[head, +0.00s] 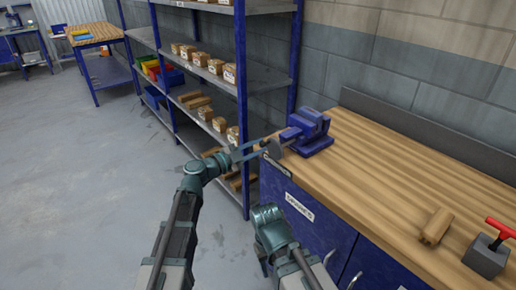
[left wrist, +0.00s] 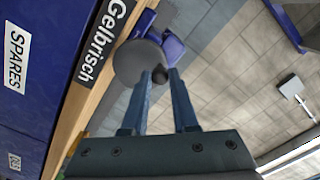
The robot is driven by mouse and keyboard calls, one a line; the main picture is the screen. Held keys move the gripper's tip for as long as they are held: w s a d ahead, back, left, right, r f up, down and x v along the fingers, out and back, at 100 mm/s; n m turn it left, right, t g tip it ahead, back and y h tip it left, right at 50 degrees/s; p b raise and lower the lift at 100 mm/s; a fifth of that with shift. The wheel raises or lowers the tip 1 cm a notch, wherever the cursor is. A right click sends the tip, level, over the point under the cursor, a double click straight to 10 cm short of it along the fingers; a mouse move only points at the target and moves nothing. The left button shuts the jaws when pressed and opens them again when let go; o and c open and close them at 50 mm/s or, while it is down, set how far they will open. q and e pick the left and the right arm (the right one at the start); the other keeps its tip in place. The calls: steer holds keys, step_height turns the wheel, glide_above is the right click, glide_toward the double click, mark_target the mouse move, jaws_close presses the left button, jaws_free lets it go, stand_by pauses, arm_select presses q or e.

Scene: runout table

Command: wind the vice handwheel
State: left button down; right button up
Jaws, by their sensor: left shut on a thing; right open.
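The blue vice (head: 310,133) stands at the left end of the wooden bench. Its grey round handwheel (head: 273,149) faces left, past the bench edge. In the left wrist view the handwheel (left wrist: 138,63) is a flat grey disc with a dark knob (left wrist: 160,74) near its rim. My left gripper (head: 256,148) is at the handwheel. In the left wrist view its fingertips (left wrist: 160,77) are shut on the knob, one on each side. My right arm's wrist is low in front of the blue cabinet, away from the vice; its gripper fingers are largely hidden.
A wooden block (head: 436,227) and a grey block with a red handle (head: 488,252) lie on the bench (head: 370,165). A shelf rack (head: 242,90) with boxes stands close behind my left gripper. The floor to the left is clear.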

stand_by(0.3)
arm_select(q)
steer(key=shift+w+a+f+n+b, duration=0.1)
steer(key=shift+w+f+n+b, duration=0.1)
steer(key=shift+n, duration=0.75)
steer(key=shift+w+a+f+n+b, duration=0.1)
steer(key=shift+f+n+b, duration=0.1)
steer(key=shift+n, duration=0.75)
steer(key=shift+f+n, duration=0.35)
steer(key=shift+n, duration=0.65)
steer(key=shift+w+n+b, duration=0.1)
steer(key=shift+n+b, duration=0.25)
steer(key=shift+n, duration=0.35)
steer(key=shift+f, duration=0.15)
steer(key=shift+a+f+n, duration=0.1)
steer(key=shift+f+n, duration=0.1)
steer(key=shift+n, duration=0.4)
steer(key=shift+f+n+b, duration=0.15)
steer(key=shift+n+b, duration=0.3)
steer(key=shift+n, duration=0.65)
